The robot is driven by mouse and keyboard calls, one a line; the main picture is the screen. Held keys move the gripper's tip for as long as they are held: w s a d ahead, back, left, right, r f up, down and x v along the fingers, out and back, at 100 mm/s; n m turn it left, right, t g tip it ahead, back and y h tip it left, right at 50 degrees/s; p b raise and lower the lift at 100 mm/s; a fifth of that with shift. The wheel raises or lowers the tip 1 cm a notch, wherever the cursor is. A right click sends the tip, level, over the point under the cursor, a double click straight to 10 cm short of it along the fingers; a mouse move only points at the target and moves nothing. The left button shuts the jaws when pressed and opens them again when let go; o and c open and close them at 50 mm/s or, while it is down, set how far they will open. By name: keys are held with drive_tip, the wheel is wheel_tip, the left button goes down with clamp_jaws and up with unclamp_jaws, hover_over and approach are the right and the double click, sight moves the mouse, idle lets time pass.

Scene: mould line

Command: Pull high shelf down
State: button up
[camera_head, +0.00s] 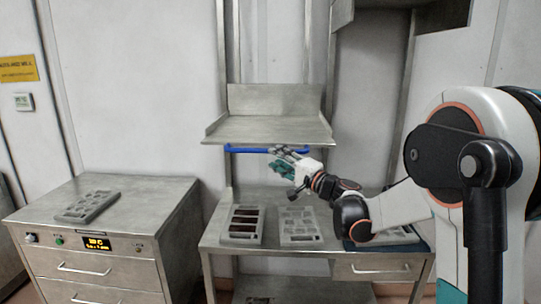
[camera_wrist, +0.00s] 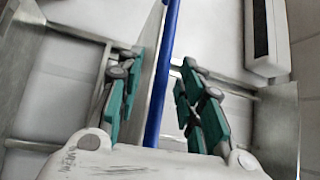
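The high shelf (camera_head: 268,130) is a grey metal tray with a raised back, mounted on uprights above the workbench. A blue handle bar (camera_head: 245,150) runs under its front edge. My gripper (camera_head: 283,158) is at the right half of this bar in the head view. In the wrist view, the blue bar (camera_wrist: 161,90) passes between the two green-padded fingers of my gripper (camera_wrist: 160,95). The fingers stand apart, with visible gaps on both sides of the bar. The wrist view shows the shelf edge-on beside the bar.
Below the shelf, the workbench (camera_head: 212,232) holds several grey mould trays, including one with dark slots (camera_head: 243,225). A metal cabinet (camera_head: 110,265) with another mould (camera_head: 88,206) on top stands at left. The space between shelf and bench is mostly free.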

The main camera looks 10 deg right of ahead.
drive_tip(key=v, duration=0.6)
drive_tip(key=shift+s, duration=0.2)
drive_tip(key=shift+d, duration=0.1)
